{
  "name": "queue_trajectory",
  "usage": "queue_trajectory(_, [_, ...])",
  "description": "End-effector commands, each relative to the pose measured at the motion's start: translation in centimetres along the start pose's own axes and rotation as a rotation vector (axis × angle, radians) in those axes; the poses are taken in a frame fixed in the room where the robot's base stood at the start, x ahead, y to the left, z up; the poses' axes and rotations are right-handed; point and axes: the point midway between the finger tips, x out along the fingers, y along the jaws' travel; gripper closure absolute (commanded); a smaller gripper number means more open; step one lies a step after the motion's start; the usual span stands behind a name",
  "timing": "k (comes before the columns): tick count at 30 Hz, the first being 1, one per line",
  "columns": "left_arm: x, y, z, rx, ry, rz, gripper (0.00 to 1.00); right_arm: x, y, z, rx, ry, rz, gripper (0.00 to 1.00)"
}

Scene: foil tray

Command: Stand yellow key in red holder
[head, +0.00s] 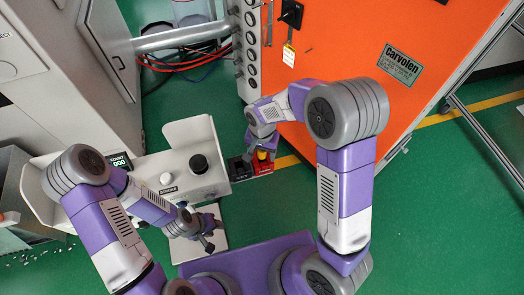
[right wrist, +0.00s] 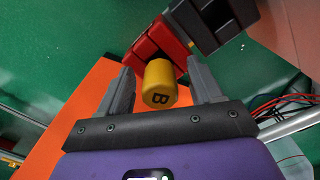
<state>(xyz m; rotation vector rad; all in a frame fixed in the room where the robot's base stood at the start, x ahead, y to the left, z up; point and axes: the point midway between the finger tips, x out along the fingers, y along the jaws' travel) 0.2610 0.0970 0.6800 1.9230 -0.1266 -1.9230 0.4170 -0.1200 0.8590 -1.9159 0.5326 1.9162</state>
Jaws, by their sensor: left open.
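The yellow key (right wrist: 160,85), marked with a B on its near end, is between the fingers of my right gripper (right wrist: 160,80) in the right wrist view. A gap shows on each side of it, so that gripper is open around it. The red holder (right wrist: 151,43) is just behind the key; I cannot tell how deep the key sits in it. In the head view the key (head: 263,155) shows at the red holder (head: 262,168), under my right gripper (head: 262,148). My left gripper (head: 208,238) is open and empty over a pale plate.
A dark block (right wrist: 215,20) adjoins the red holder. To the left in the head view is a white console (head: 150,170) with a black knob (head: 198,163) and a small display. The orange cabinet (head: 350,50) stands close behind my right arm. Green floor is open at the right.

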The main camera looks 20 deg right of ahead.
Motion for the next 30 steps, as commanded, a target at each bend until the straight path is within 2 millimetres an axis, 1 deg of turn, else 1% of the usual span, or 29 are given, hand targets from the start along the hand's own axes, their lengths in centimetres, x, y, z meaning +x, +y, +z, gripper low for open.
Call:
queue_trajectory(4, [0.0,0.0,0.0,0.0,0.0,0.0,0.57,0.0,0.0,0.0,0.0,0.0,0.0,0.35])
queue_trajectory(7, [-0.2,0.1,0.0,0.0,0.0,0.0,0.57,-0.7,0.0,0.0,0.0,0.001,0.0,0.35])
queue_trajectory(15, [-1.4,0.5,0.1,0.0,0.0,0.0,0.57,-5.2,-0.1,-0.1,0.001,0.002,-0.003,0.35])
queue_trajectory(19, [-1.8,0.7,0.1,0.0,0.0,0.0,0.57,-6.8,0.0,0.0,0.0,0.001,-0.002,0.35])
queue_trajectory(24, [-1.9,0.7,0.1,0.0,0.0,0.0,0.57,-7.6,0.0,0.0,0.0,0.0,0.0,0.35])
queue_trajectory(30, [-1.8,0.7,0.1,0.0,0.0,0.0,0.57,-7.6,0.0,0.0,0.0,0.0,0.0,0.35])
